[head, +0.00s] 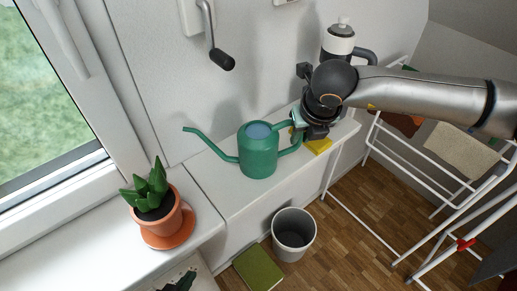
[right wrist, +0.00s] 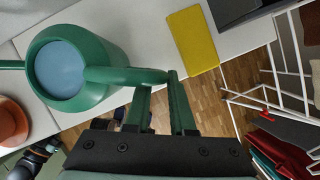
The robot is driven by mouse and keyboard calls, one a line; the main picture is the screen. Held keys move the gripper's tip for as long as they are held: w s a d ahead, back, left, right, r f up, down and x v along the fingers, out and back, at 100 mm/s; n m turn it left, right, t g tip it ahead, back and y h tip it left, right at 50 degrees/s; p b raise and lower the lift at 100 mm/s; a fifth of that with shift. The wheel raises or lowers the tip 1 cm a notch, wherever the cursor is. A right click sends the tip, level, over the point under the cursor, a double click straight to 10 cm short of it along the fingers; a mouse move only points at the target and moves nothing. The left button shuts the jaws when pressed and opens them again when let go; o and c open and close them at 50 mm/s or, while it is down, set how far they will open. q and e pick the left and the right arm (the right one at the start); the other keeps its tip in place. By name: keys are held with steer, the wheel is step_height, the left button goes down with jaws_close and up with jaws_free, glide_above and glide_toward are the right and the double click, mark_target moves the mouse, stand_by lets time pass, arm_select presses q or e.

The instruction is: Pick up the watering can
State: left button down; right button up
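A green watering can (head: 258,150) stands upright on the white ledge, its spout to the left and its handle to the right. In the right wrist view the can (right wrist: 103,52) is at upper left, and its handle reaches across to the fingertips. My right gripper (head: 300,136) is at the handle side of the can. In the right wrist view its two fingers (right wrist: 160,98) are apart, with floor showing between them. The fingertips are close to the handle; whether they touch it is unclear. My left gripper is not seen.
A potted plant (head: 161,213) stands on the window sill at left. A yellow item (head: 319,145) lies beside the gripper, and a black-and-white press (head: 338,42) stands behind it. A grey bin (head: 293,234) is below. A white drying rack (head: 410,160) is at right.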

jaws_close()
stand_by(0.8)
steer(key=shift+r, duration=0.1)
